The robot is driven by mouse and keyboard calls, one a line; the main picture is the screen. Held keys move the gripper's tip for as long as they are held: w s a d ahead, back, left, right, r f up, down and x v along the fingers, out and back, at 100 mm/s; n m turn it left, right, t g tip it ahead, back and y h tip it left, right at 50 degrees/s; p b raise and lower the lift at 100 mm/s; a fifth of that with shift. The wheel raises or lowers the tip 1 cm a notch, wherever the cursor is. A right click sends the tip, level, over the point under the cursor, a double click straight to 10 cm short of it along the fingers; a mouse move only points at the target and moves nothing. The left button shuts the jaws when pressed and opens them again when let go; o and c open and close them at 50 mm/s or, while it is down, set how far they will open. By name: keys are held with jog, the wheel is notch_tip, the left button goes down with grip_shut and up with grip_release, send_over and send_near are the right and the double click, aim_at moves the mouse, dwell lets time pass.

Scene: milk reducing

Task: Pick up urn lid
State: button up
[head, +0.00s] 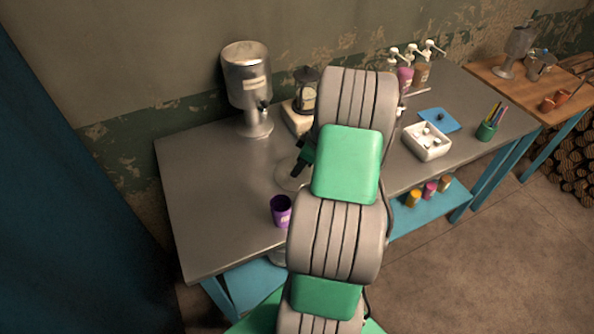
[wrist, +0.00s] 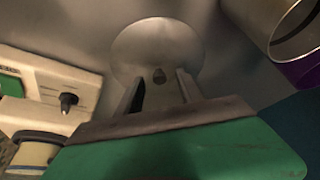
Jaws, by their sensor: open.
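The urn lid is a round grey metal disc with a small dark knob. It lies on the metal table, and in the head view the lid (head: 286,178) is partly hidden by my arm. In the wrist view the lid (wrist: 155,42) is just ahead of my fingers, with its knob between them in the picture. My gripper (wrist: 160,82) is open and empty; contact with the lid cannot be told. In the head view my gripper (head: 301,162) is over the lid, partly hidden by my arm. The silver urn (head: 247,85) stands upright at the back of the table.
A purple cup (head: 281,212) stands near the table's front edge, close to the lid; it also shows in the wrist view (wrist: 291,35). A white box-like device (head: 295,118) is behind the lid. The table (head: 205,190) is clear at left.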

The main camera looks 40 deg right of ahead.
jog(key=shift+w+f, duration=0.1)
jog(key=shift+f, duration=0.25)
grip_shut()
jog(key=shift+r, duration=0.1)
dwell(0.3)
